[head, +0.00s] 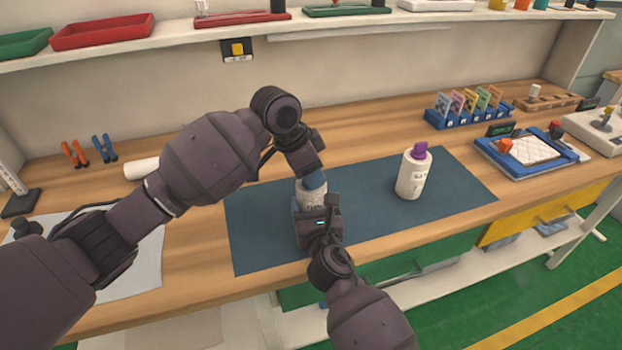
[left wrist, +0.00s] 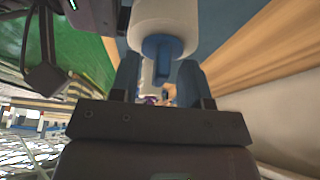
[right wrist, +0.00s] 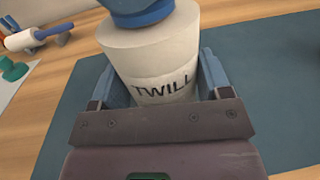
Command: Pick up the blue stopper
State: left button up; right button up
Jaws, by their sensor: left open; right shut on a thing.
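A white bottle marked "TWILL" (right wrist: 165,75) stands on the blue mat (head: 258,235). The blue stopper (head: 315,181) is in its mouth; it also shows in the left wrist view (left wrist: 160,48) and at the top of the right wrist view (right wrist: 140,12). My left gripper (left wrist: 158,80) is open above the bottle, its fingers on either side of the stopper with gaps visible. My right gripper (right wrist: 160,90) is shut on the bottle's body from the front. In the head view, my grippers hide much of the bottle.
A second white bottle (head: 411,178) with a purple stopper (head: 419,150) stands to the right on the mat. A blue card rack (head: 465,118) and a blue tray (head: 490,158) are farther right. Pliers (head: 103,148) and a white roll (head: 142,168) lie at left.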

pick_arm(q)
grip_shut()
jog(key=shift+r, duration=0.1)
notch_tip(320, 180, up, 10)
jog(key=shift+f, duration=0.1)
dwell(0.4)
dwell(0.4)
pick_arm(e)
jog(key=o, duration=1.2)
